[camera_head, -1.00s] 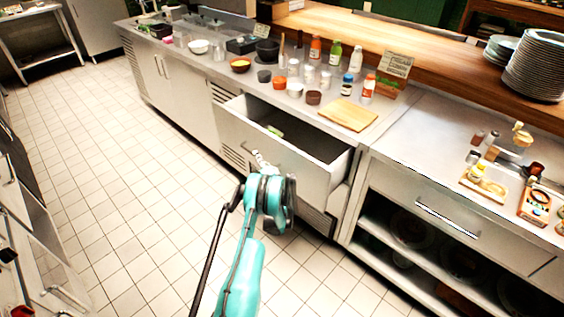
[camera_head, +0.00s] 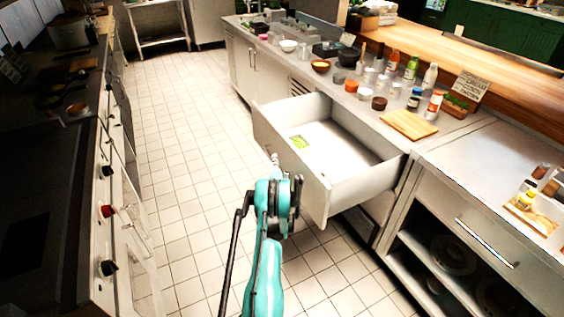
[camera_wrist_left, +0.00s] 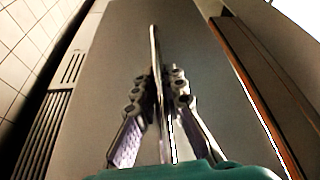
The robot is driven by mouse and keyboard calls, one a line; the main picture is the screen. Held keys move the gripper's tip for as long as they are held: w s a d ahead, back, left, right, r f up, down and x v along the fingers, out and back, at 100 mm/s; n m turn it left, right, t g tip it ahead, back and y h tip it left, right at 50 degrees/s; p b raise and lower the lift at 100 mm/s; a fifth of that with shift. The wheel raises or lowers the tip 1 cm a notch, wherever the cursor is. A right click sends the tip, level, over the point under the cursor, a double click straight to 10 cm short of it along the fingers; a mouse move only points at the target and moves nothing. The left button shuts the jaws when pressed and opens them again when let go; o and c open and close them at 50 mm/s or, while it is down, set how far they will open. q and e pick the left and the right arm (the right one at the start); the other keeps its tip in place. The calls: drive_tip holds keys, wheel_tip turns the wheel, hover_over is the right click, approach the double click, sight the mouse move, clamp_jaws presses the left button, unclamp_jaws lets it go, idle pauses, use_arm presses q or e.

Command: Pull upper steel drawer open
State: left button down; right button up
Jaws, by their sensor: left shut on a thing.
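The upper steel drawer (camera_head: 313,193) stands far out from the counter in the head view, with its white inside showing. A small green item (camera_head: 299,141) lies in it near the left end. My left gripper (camera_head: 274,159) is at the outer face of the drawer front. In the left wrist view its fingers (camera_wrist_left: 161,82) are closed around the thin bar handle (camera_wrist_left: 154,45) on the grey front panel (camera_wrist_left: 112,60). The arm partly hides the front and the handle in the head view. My right gripper is not in view.
Bottles, bowls and a cutting board (camera_head: 409,124) stand on the counter above the drawer. A dark stove (camera_head: 45,190) with knobs lines the left side of the aisle. The tiled floor (camera_head: 185,170) between is clear. Another closed drawer (camera_head: 485,235) is at right.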

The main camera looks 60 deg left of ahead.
use_arm(q)
drive_tip(key=shift+s, duration=0.4)
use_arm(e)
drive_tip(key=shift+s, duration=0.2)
use_arm(q)
drive_tip(key=c, duration=1.6)
unclamp_jaws()
